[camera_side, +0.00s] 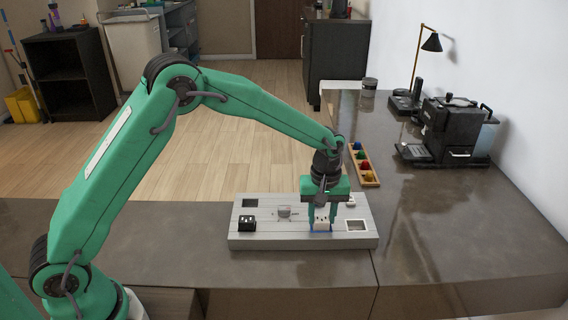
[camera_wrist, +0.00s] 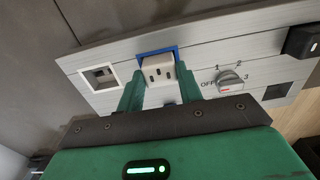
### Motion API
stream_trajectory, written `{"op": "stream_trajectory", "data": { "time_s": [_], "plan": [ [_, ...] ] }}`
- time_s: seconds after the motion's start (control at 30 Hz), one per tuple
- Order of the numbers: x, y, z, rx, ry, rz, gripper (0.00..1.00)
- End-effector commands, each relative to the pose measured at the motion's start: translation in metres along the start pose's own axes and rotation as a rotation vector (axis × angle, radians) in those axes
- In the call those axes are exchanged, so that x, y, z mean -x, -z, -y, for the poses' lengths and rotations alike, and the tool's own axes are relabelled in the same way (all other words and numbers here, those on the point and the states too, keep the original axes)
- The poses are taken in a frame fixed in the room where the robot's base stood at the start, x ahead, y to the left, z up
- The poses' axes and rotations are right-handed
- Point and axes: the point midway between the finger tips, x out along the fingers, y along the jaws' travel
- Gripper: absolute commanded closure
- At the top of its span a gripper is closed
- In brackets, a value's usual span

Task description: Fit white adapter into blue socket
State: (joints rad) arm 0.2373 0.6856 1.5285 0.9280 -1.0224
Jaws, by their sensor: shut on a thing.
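The white adapter (camera_side: 322,225) is between the two fingers of my gripper (camera_side: 321,218), over the front right part of the grey panel (camera_side: 270,242). In the wrist view my gripper (camera_wrist: 160,84) is shut on the adapter (camera_wrist: 158,72), whose slotted face shows. The blue socket (camera_wrist: 157,50) shows as a blue rim behind and around the far edge of the adapter. The adapter covers most of the socket opening. I cannot tell how deep the adapter sits in it.
The panel also carries a white-framed socket (camera_side: 356,225) to the right, a dial (camera_side: 284,211), a black switch (camera_side: 246,222) and a dark square recess (camera_side: 249,203). A wooden tray (camera_side: 364,166) with coloured items and a coffee machine (camera_side: 450,130) stand further back.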

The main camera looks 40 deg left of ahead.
Motion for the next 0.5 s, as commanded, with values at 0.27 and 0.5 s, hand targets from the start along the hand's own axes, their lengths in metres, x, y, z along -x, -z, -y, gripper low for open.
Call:
{"op": "stream_trajectory", "data": {
  "time_s": [0.27,0.5],
  "plan": [
    [0.0003,0.0001,-0.0001,0.0,-0.001,0.0,0.39],
    [0.002,0.0001,-0.0002,0.0,-0.001,-0.001,0.39]
  ]
}}
